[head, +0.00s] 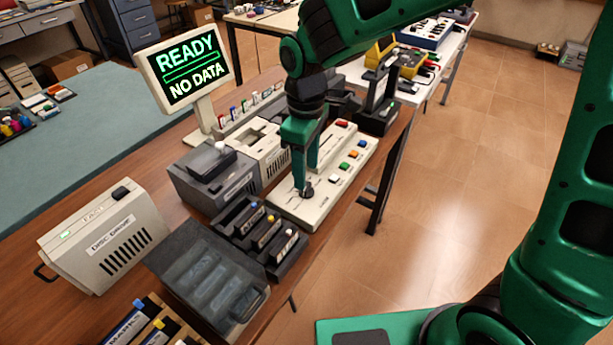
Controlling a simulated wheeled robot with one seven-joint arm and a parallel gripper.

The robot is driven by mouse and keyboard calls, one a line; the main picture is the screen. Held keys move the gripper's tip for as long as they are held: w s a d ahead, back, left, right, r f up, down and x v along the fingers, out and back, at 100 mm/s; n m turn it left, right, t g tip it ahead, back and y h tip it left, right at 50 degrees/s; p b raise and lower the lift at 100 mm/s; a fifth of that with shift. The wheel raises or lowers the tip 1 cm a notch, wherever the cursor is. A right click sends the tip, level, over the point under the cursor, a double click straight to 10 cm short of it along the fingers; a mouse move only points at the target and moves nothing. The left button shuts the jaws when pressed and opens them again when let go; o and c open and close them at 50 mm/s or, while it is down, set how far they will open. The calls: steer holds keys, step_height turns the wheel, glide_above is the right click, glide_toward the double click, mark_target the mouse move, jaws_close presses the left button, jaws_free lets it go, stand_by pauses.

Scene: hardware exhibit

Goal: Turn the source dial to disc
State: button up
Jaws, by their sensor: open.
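The source dial (307,191) is a small black knob at the near left end of a cream control panel (285,207). My green gripper (305,176) points down over that end of the panel, its jaws open. One finger reaches down to the knob; I cannot tell whether it touches. The other finger is partly hidden behind the wrist. The dial's markings and its pointing direction are too small to read.
The panel also carries coloured buttons (344,167). A disc drive box (105,239), a grey unit with a lid (214,177), a slotted black rack (242,212) and an open dark case (185,262) crowd the wooden bench.

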step_height(320, 180, up, 6)
stand_by(0.4)
steer(key=shift+r, duration=0.1)
steer(key=s+d+r+m, duration=0.15)
steer(key=d+m, duration=0.25)
steer(key=d, duration=0.7)
steer(key=s+d+m, duration=0.2)
steer(key=d+m, duration=0.3)
steer(key=d, duration=0.7)
steer(key=s+d+f+m, duration=0.2)
steer(key=s+d+m, duration=0.8)
steer(key=s, duration=0.7)
steer(key=d, duration=0.3)
steer(key=shift+s+d+f, duration=0.25)
steer(key=shift+d, duration=0.15)
